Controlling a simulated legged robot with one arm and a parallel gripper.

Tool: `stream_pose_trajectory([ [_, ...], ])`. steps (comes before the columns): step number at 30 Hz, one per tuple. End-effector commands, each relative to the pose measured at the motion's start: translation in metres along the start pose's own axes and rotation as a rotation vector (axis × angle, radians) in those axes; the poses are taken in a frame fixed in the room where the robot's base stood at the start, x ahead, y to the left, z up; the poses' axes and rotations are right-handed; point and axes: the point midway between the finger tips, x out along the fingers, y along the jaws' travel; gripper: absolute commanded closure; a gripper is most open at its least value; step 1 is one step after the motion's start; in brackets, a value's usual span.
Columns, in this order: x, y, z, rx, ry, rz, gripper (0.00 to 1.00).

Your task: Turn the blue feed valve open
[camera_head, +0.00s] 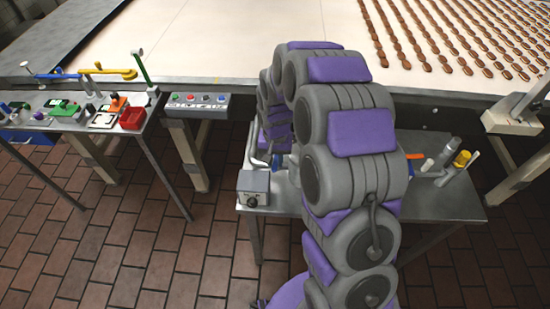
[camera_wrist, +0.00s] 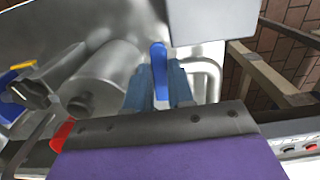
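The blue feed valve handle (camera_wrist: 159,63) stands out as a flat, rounded blue lever near the middle of the wrist view. My gripper (camera_wrist: 158,93) has its two blue-grey fingers on either side of the lever, with little space between. I cannot tell whether the fingers press on it or are just around it. The valve's base is hidden behind the fingers and the purple wrist part. In the head view my arm hides the gripper and most of the valve area on the metal table (camera_head: 440,200).
A curved metal pipe (camera_wrist: 212,75) is close right of the fingers. A grey control box (camera_head: 253,188) sits on the table's left corner.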

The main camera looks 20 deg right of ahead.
Motion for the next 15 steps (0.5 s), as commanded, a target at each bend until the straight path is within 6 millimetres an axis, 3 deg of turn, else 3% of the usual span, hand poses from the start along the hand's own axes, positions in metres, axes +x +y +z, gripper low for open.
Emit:
stream_pose_trajectory([
  [5,-0.0003,0.0002,-0.0014,0.000,0.002,-0.002,0.99],
  [15,-0.0008,-0.0014,-0.0020,0.015,0.005,-0.001,1.00],
])
